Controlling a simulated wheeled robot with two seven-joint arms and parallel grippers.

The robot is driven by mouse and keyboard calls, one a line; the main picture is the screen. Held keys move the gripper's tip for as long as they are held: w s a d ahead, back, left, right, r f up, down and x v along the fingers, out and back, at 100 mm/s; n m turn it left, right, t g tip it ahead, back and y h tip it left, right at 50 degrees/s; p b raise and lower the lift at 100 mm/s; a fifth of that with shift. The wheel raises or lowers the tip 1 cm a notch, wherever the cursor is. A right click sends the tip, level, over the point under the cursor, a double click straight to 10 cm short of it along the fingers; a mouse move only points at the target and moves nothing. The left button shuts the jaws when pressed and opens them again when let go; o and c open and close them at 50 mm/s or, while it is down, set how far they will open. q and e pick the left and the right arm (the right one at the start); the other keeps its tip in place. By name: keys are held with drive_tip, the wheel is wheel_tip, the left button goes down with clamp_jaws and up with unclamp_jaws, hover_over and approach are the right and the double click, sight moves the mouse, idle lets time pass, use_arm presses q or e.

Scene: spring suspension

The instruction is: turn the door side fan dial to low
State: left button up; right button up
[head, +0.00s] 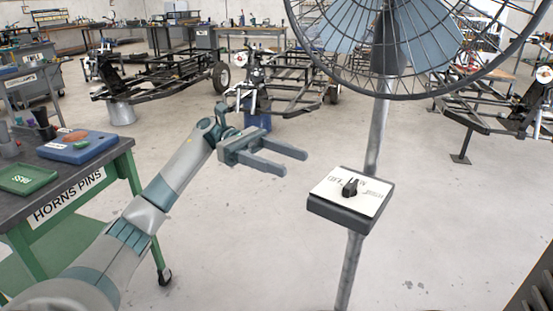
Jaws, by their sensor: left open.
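The fan dial (350,187) is a small black knob on the white face of a dark control box (340,214). The box is fixed to the grey pole (377,140) of a large fan (395,40). The lettering around the dial is too small to read, so its setting cannot be told. My left gripper (295,162) is open and empty, up and left of the box. Its two fingers point right, towards the pole, and are apart from the dial. My right gripper is not in view.
A green-framed workbench (90,175) labelled "HORNS PINS" stands at the left with a blue tray (76,147) and a green tray (28,178). Vehicle frames (155,68) stand behind. The fan's wire cage hangs above the box. The floor around the pole is clear.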

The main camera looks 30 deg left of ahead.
use_arm(q)
drive_tip(key=shift+a, duration=0.95)
drive_tip(key=shift+w, duration=0.1)
